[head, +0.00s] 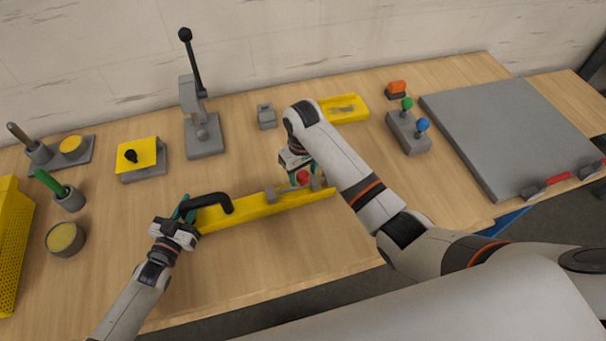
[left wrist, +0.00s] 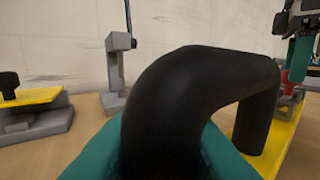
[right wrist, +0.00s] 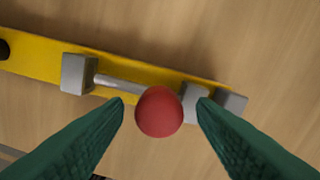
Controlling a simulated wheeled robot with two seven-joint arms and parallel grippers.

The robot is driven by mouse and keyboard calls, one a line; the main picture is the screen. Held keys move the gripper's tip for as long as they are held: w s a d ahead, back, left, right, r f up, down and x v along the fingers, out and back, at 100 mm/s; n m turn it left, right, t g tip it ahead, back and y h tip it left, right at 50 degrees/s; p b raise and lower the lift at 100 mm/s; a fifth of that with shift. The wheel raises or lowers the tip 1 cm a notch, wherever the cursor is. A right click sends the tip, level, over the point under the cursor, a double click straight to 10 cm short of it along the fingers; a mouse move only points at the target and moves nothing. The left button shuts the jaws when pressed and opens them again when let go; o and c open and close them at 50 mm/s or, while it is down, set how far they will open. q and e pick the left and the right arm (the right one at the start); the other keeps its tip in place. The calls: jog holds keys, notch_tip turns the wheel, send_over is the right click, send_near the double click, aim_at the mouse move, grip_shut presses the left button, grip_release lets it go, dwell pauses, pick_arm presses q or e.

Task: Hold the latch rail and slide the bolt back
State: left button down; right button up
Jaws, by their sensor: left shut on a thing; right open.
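The yellow latch rail (head: 255,211) lies on the table, with a black handle (head: 214,200) at its left end. My left gripper (head: 186,212) is shut on that handle, which fills the left wrist view (left wrist: 190,90). The grey bolt (right wrist: 120,84) runs through grey blocks on the rail. Its red knob (right wrist: 159,111) shows in the right wrist view between my right gripper's green fingers (right wrist: 160,125). The fingers are open, one on each side of the knob, with a visible gap on the left. In the head view the red knob (head: 303,177) sits under my right gripper.
A lever press (head: 202,135), a yellow-topped box (head: 139,160), a small grey block (head: 266,116) and a yellow tray (head: 346,108) stand behind the rail. A joystick box (head: 409,133) and a grey panel (head: 510,135) are at right. The table in front of the rail is clear.

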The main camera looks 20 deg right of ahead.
jog(key=shift+f, duration=0.9)
jog(key=shift+c, duration=0.4)
grip_shut()
pick_arm(q)
jog(key=shift+d, duration=0.1)
pick_arm(e)
jog(key=shift+s+a, duration=0.1)
jog(key=shift+a, duration=2.5)
jog(key=shift+o, duration=0.4)
grip_release()
jog(key=shift+d, duration=0.1)
jog(key=shift+r, duration=0.1)
notch_tip(320, 180, up, 12)
